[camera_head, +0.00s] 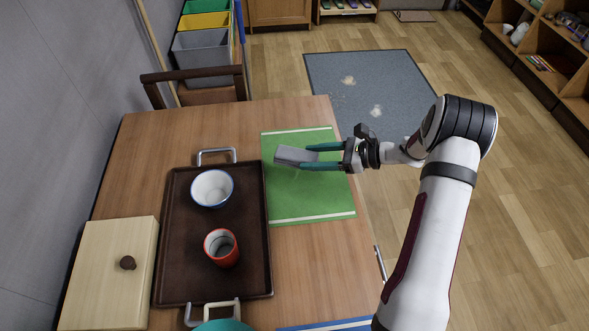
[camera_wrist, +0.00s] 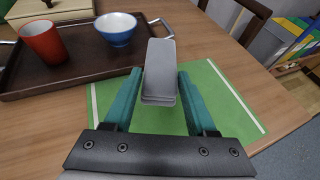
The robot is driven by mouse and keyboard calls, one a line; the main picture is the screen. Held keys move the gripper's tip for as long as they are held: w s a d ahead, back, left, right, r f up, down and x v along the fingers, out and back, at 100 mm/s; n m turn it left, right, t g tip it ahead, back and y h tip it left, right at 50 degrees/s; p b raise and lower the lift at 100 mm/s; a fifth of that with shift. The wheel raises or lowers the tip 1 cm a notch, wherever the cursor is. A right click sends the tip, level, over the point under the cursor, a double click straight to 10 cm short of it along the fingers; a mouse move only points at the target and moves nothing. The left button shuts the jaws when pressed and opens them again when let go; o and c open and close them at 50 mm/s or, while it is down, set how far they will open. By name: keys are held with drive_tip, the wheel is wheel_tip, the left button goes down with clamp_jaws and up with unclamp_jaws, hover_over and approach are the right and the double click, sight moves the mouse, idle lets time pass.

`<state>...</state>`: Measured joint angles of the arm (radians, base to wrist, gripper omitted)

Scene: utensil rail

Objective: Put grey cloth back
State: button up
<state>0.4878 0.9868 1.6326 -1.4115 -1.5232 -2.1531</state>
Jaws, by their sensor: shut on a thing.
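The grey cloth (camera_head: 292,155) is a small folded block held between the teal fingers of my gripper (camera_head: 318,157). It is over the green mat (camera_head: 310,205) with white end stripes, near the tray's right edge. In the wrist view the cloth (camera_wrist: 159,72) sits between both fingertips (camera_wrist: 160,95), and green mat (camera_wrist: 222,100) shows below and around it. The cloth appears a little above the mat; the exact gap is hard to tell.
A dark brown tray (camera_head: 188,265) with metal handles holds a white bowl with a blue rim (camera_head: 212,189) and a red cup (camera_head: 221,247). A wooden box (camera_head: 110,275) with a dark knob lies left.

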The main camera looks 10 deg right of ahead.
drive_tip(key=w+a+r+m+t+h, duration=0.2)
drive_tip(key=w+a+m+t+h, duration=0.15)
drive_tip(key=w, duration=0.45)
drive_tip(key=w+a+r+m+t+h, duration=0.1)
drive_tip(key=w+a+m+t+h, duration=0.3)
drive_tip(key=w, duration=0.4)
drive_tip(key=m, duration=0.2)
hover_over(245, 137)
drive_tip(key=shift+n+y, duration=0.25)
drive_tip(key=f, duration=0.4)
drive_tip(key=d+f, duration=0.1)
drive_tip(key=f, duration=0.1)
drive_tip(key=shift+s+f, duration=0.1)
drive_tip(key=shift+f, duration=0.15)
drive_tip(key=f, duration=0.2)
drive_tip(key=a+f, duration=0.1)
drive_tip(key=f, duration=0.1)
drive_tip(key=shift+f, duration=0.25)
drive_tip(key=shift+f, duration=0.1)
drive_tip(key=shift+f, duration=0.1)
drive_tip(key=o, duration=1.4)
drive_tip(key=shift+c, duration=0.2)
